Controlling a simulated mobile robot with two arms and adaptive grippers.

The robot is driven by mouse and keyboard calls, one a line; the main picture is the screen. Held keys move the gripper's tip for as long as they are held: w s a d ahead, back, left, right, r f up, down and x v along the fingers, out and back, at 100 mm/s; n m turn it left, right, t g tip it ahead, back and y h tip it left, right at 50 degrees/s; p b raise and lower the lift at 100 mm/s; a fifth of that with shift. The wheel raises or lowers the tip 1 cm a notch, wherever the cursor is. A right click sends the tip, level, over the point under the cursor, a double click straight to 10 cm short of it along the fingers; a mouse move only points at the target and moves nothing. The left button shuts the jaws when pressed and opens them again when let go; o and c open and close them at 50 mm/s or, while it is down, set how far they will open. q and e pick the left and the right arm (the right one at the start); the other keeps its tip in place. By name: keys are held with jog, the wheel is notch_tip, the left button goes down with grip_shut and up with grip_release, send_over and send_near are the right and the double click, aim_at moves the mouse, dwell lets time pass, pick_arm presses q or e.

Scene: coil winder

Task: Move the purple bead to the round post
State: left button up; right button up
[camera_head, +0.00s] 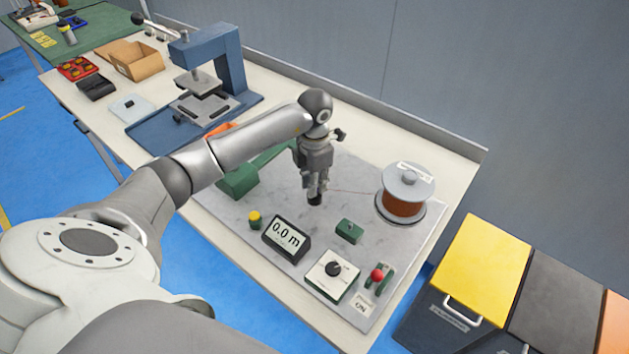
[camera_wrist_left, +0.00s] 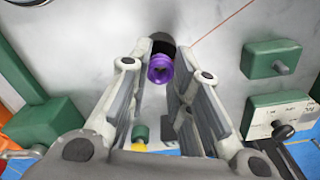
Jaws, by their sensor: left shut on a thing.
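The purple bead (camera_wrist_left: 160,68) shows between the fingertips of my left gripper (camera_wrist_left: 160,62) in the left wrist view. The fingers are shut on it. A dark round shape lies directly behind the bead; I cannot tell whether it is the round post. In the head view my left gripper (camera_head: 315,196) points down, low over the grey plate (camera_head: 345,190), left of the wire reel. The bead is hidden there by the fingers. I cannot pick out the round post for sure. My right gripper is not in view.
The wire reel (camera_head: 404,190) stands at the plate's right, with a thin red wire running left. A 0.0 m display (camera_head: 287,236), a green block (camera_head: 349,231), a yellow button (camera_head: 254,219), a knob box (camera_head: 333,273) and a red-knobbed lever (camera_head: 377,275) stand in front.

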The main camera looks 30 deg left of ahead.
pick_arm(q)
jog(key=shift+f+b, duration=0.5)
jog(key=shift+f, duration=0.2)
jog(key=o, duration=0.7)
jog(key=shift+r, duration=0.1)
jog(key=shift+r, duration=0.25)
notch_tip(320, 180, up, 11)
jog(key=shift+r, duration=0.15)
